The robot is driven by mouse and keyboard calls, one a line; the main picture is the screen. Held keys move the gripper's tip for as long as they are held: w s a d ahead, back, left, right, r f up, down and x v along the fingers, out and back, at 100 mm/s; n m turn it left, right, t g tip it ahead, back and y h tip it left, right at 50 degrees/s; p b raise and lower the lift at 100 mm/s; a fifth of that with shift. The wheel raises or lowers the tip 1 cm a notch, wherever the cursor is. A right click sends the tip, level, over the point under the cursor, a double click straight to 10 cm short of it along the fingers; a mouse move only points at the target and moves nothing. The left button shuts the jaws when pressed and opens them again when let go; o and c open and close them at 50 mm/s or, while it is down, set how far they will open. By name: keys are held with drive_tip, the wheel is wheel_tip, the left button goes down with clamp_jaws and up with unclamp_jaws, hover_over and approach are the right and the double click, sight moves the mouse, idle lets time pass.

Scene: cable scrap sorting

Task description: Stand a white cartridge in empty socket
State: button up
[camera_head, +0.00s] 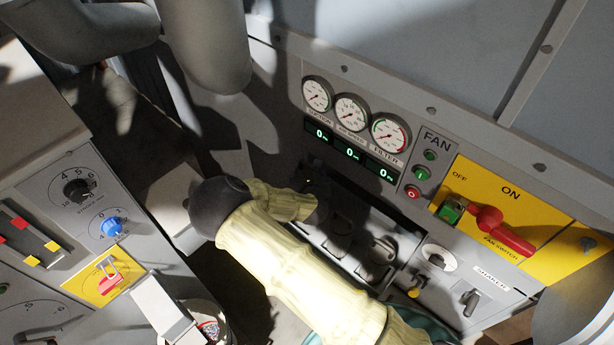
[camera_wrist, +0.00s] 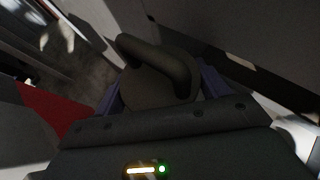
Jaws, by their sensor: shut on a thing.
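My gripper (camera_wrist: 161,88) is shut on a cartridge (camera_wrist: 158,62) with a thick loop handle, held between two bluish fingers in the wrist view. It looks dark grey in shadow, so I cannot tell its true colour. In the head view my gripper (camera_head: 318,200) is a dark shape at the left end of the shaded socket bay (camera_head: 402,222) under the gauges. Several handled cartridges (camera_head: 376,258) sit in the bay to its right. My sleeve and the shadow hide the bay's left part. I cannot tell which socket is empty or whether the held cartridge touches one.
Above the bay are three gauges (camera_head: 351,112) and green number displays (camera_head: 352,154). To the right is a yellow fan panel (camera_head: 540,225) with a red lever (camera_head: 500,222). A console (camera_head: 60,235) with knobs and sliders stands at left. Clearance around my gripper is tight.

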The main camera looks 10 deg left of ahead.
drive_tip(key=shift+f, duration=0.1)
drive_tip(key=shift+f+b, duration=2.95)
drive_tip(key=shift+f, duration=1.75)
drive_tip(key=shift+a+f+b, duration=0.1)
drive_tip(key=shift+f+b, duration=0.9)
drive_tip(key=shift+f, duration=0.15)
drive_tip(key=shift+s, duration=0.15)
drive_tip(key=o, duration=1.5)
drive_tip(key=shift+o, duration=0.2)
drive_tip(key=shift+s, duration=0.1)
